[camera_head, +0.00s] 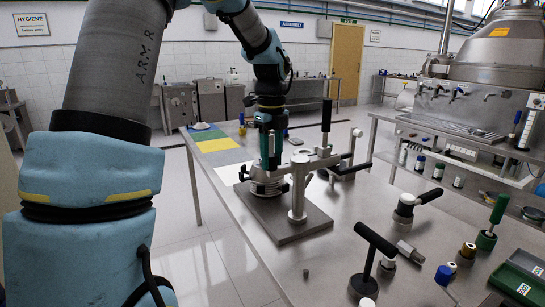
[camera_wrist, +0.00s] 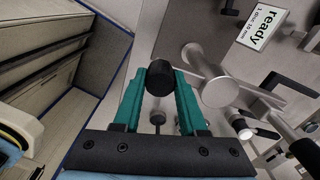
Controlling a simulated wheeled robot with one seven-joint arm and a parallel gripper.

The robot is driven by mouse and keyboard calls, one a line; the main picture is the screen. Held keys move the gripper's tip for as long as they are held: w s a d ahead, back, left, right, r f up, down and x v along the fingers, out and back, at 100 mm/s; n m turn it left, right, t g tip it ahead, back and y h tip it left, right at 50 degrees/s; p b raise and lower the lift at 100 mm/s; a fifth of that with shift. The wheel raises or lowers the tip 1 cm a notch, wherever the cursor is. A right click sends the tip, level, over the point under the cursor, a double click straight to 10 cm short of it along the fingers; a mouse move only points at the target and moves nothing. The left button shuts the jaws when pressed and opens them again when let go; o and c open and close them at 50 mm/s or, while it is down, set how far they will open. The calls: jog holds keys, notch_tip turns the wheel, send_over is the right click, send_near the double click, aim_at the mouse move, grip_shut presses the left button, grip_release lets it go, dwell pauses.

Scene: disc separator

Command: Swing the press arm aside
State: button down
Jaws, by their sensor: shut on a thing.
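The press stands on a flat metal base plate (camera_head: 290,225) on the bench. Its upright post (camera_head: 298,188) carries the press arm (camera_head: 312,161), a horizontal metal bar that reaches left toward a round metal stack (camera_head: 266,187). My gripper (camera_head: 270,160) is above that stack, fingers pointing down. In the wrist view my gripper (camera_wrist: 168,85) has its teal fingers shut on a black cylindrical grip (camera_wrist: 170,72). I cannot see clearly how this grip joins the arm. The post's round top (camera_wrist: 219,92) shows just right of the fingers.
A tall black handle (camera_head: 326,115) rises right of the post. A black T-handled tool (camera_head: 373,250), a metal piece with a black handle (camera_head: 408,205) and a green-handled tool (camera_head: 492,222) stand to the right. A "ready" label (camera_wrist: 262,28) lies beyond the post. The bench's near left is clear.

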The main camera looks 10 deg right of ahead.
jog(key=shift+w, duration=0.1)
jog(key=shift+c, duration=2.3)
grip_release()
jog(key=shift+r, duration=0.1)
notch_tip(320, 180, up, 11)
jog(key=b, duration=0.2)
jog(key=shift+f, duration=0.2)
jog(key=s+a+f+n, duration=0.6)
jog(key=a+f+n, duration=0.4)
jog(key=n, duration=0.4)
jog(key=s+a+f+n+t, duration=0.1)
jog(key=s+a+f+n, duration=0.6)
jog(key=n, duration=0.8)
jog(key=a+f, duration=0.3)
jog(key=a, duration=0.2)
jog(key=shift+s+f+t, duration=0.2)
jog(key=shift+t, duration=0.1)
